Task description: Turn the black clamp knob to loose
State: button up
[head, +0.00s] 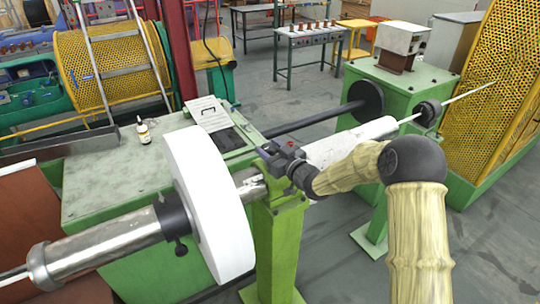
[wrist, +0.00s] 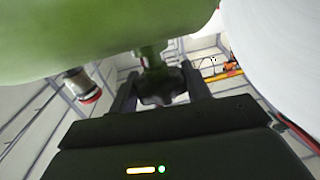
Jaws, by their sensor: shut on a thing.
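The black clamp knob (wrist: 158,92) is a dark lobed knob under a green part, on a short green stem, in the middle of the wrist view. My gripper (wrist: 160,84) has one dark finger on each side of the knob and is shut on it. In the head view my gripper (head: 278,158) is at the top of the green post (head: 276,240), beside the shiny shaft. I cannot make out the knob there. Which way the knob is turned cannot be told.
A large white disc (head: 208,200) stands close left of the post; it fills the right of the wrist view (wrist: 285,50). A black collar (head: 172,215) with a small knob sits left of the disc. A bottle (head: 143,131) stands on the green cabinet (head: 110,185).

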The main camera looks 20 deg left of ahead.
jog(key=n+g+y, duration=0.1)
jog(key=g, duration=0.1)
jog(key=n+g+y, duration=0.1)
jog(key=shift+d+r+n+g+p, duration=0.1)
jog(key=shift+n+g+p, duration=0.2)
jog(key=shift+g+p, duration=0.1)
jog(key=shift+n+g+y+p, duration=0.45)
jog(key=shift+n+g, duration=0.65)
jog(key=shift+g, duration=0.9)
jog(key=o, duration=1)
jog(key=shift+t, duration=0.5)
jog(key=shift+m+t+b, duration=0.3)
